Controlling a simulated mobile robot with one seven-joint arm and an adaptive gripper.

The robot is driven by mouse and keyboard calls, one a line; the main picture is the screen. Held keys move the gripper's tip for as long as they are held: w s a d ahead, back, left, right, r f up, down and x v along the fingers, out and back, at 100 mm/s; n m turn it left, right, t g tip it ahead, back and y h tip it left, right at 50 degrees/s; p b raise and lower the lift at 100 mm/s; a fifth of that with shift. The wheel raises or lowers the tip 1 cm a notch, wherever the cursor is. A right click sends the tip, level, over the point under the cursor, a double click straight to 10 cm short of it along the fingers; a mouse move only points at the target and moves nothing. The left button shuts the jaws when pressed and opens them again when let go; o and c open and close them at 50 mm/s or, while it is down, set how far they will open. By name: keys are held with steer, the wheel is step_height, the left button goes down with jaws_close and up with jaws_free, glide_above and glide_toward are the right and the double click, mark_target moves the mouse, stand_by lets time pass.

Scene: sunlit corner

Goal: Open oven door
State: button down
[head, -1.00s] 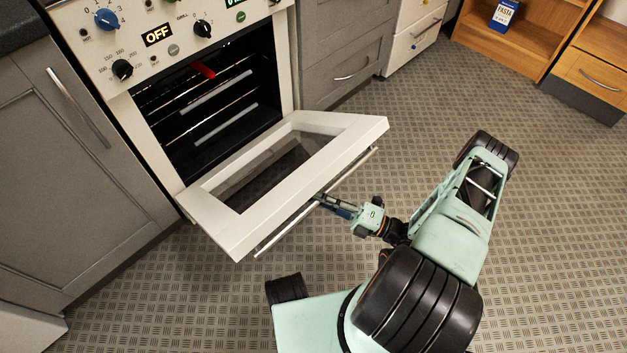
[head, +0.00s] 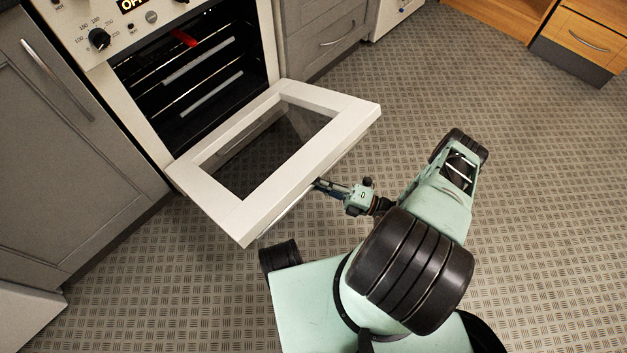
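The oven (head: 148,118) is cream-coloured, with its dark cavity and racks exposed. Its door (head: 350,112), a white frame around a dark glass pane, is hinged at the bottom and swung down, close to level. The door's handle is mostly hidden under its outer edge. My gripper (head: 318,184) is at that outer edge, near the middle of the handle side. Its fingertips go partly out of sight under the door, so whether they are closed on the handle does not show.
A red item (head: 183,38) lies inside the oven near the top. Grey cabinets flank the oven, one at left (head: 60,150) and drawers at right (head: 325,35). A wooden unit (head: 585,40) stands at the far right. The patterned floor (head: 540,200) is clear on the right.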

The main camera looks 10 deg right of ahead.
mark_target(314, 165)
steer(key=c, duration=1.8)
jaws_free()
steer(key=shift+c, duration=0.2)
steer(key=shift+r, duration=0.15)
step_height(314, 165, up, 10)
steer(key=shift+d, duration=0.1)
steer(key=d+f, duration=0.6)
steer(key=f, duration=0.5)
steer(key=shift+s, duration=0.35)
steer(key=shift+d, duration=0.1)
